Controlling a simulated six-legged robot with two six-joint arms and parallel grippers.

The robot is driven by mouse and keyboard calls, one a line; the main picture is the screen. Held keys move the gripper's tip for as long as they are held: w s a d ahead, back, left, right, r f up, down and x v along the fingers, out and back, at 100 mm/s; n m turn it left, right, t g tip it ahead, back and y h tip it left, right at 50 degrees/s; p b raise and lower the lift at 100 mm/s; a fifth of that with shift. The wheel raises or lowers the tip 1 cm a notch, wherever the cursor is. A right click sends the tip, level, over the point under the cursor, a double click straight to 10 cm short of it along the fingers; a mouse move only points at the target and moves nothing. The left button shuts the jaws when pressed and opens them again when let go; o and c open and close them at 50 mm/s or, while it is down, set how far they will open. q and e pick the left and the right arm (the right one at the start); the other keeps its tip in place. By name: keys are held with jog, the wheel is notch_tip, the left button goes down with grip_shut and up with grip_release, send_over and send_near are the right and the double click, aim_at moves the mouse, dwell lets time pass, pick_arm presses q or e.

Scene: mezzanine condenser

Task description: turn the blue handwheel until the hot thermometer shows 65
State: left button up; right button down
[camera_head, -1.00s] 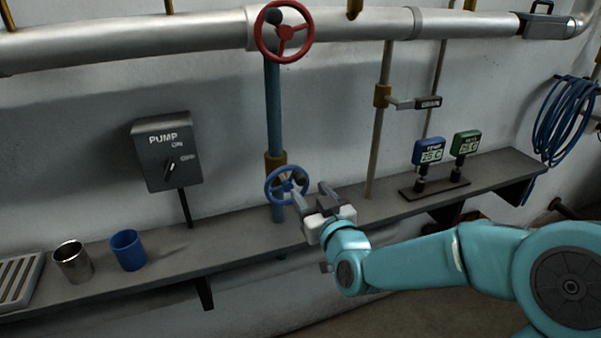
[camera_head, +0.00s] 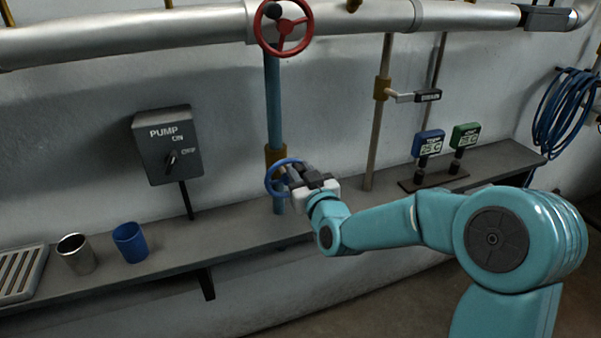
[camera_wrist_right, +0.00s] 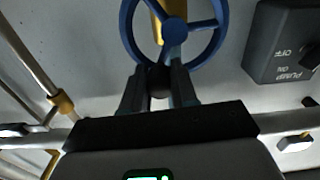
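The blue handwheel (camera_head: 272,178) is low on the blue vertical pipe, just above the shelf; my right gripper partly hides it. In the wrist view, the handwheel (camera_wrist_right: 174,30) fills the top middle, with a dark knob (camera_wrist_right: 158,82) on its near rim. My right gripper (camera_wrist_right: 158,80) has one finger on each side of this knob and appears shut on it; it also shows at the wheel in the head view (camera_head: 288,174). Two small displays, one blue (camera_head: 429,145) and one green (camera_head: 465,137), read about 25 C; their labels are too small to read surely. My left gripper is out of view.
A red handwheel (camera_head: 284,37) sits above on the large pipe. A pump switch box (camera_head: 167,146) is at left. A metal cup (camera_head: 76,254), a blue cup (camera_head: 130,242) and a grate (camera_head: 22,273) are on the shelf (camera_head: 235,225). A drain valve (camera_head: 427,96) is at right.

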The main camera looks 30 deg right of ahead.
jog(key=shift+f+m+b, duration=0.25)
jog(key=shift+m+b, duration=0.05)
jog(key=shift+b, duration=0.35)
jog(key=shift+s+d+f+m+b, duration=0.1)
jog(key=shift+d+f+m+b, duration=0.45)
jog(key=shift+m+b, duration=2.35)
jog(key=shift+s+d+f+m+b, duration=0.15)
jog(key=shift+f+m+b, duration=1.25)
jog(key=shift+b, duration=2.6)
jog(key=shift+s+d+f+m+b, duration=0.1)
jog(key=shift+d+f+m+b, duration=0.2)
jog(key=shift+m+b, duration=2.85)
jog(key=shift+w+r+n+b, duration=0.1)
jog(key=shift+n+b, duration=0.15)
jog(key=shift+b, duration=0.15)
jog(key=c, duration=0.9)
grip_release()
jog(key=shift+p+v, duration=1.2)
jog(key=shift+v, duration=7)
